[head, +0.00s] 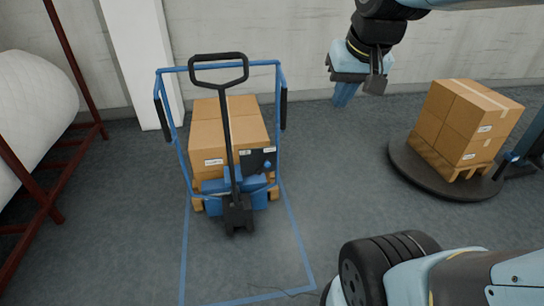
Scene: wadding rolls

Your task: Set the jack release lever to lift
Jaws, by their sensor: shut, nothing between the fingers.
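The pallet jack (230,184) stands left of centre in the head view, with its black loop handle (219,70) upright and facing me. The jack release lever is too small to make out on the handle. My gripper (346,95) is in the upper right of the middle, in the air to the right of the jack and apart from it. Its blue fingers point down and are shut with nothing between them.
Cartons (240,125) stand on a pallet behind the jack's handle, inside a blue frame (279,100). Stacked boxes (466,120) stand on a dark round turntable (410,172) at right. A white roll (35,105) hangs in a red rack (75,65) at left. Grey floor between jack and turntable is clear.

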